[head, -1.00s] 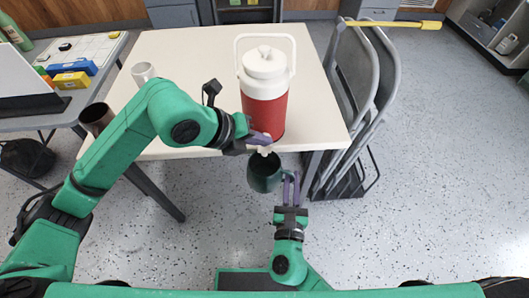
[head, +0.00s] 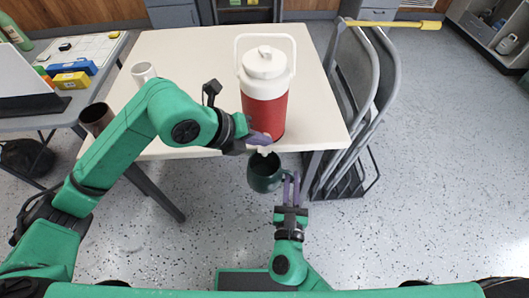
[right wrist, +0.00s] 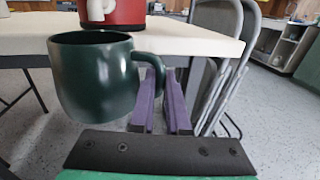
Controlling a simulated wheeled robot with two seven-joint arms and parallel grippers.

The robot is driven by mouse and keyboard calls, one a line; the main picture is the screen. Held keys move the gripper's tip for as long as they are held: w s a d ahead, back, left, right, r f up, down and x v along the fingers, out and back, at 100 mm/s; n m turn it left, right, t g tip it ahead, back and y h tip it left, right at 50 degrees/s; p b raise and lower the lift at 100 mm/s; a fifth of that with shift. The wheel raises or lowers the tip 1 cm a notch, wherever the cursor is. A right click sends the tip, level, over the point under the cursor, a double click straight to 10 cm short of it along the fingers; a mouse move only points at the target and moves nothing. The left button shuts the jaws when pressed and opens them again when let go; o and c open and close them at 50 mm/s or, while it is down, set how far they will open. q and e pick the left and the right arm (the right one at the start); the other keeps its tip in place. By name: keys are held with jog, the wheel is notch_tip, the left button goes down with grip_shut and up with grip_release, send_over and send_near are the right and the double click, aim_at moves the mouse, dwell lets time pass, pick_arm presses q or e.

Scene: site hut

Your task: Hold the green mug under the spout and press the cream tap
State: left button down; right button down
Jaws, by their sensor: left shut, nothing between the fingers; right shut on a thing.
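The green mug (head: 264,178) is held upright just off the table's front edge, below the spout of the red and white drink cooler (head: 265,102). My right gripper (head: 291,181) is shut on the mug's handle; the mug also shows in the right wrist view (right wrist: 96,78), with the purple fingers (right wrist: 163,100) at its handle. The cream tap (head: 265,150) sticks out at the cooler's base over the mug, and shows at the top of the right wrist view (right wrist: 97,9). My left gripper (head: 262,139) is shut and empty, its fingertips at the tap; whether they touch it I cannot tell.
The cooler stands near the front edge of the cream table (head: 190,60). A white mug (head: 143,72) and a brown mug (head: 96,118) stand at the table's left side. Folded grey chairs (head: 365,90) lean at its right. Open floor lies on the right.

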pick_arm(q)
jog(key=shift+f, duration=0.85)
dwell(7.2)
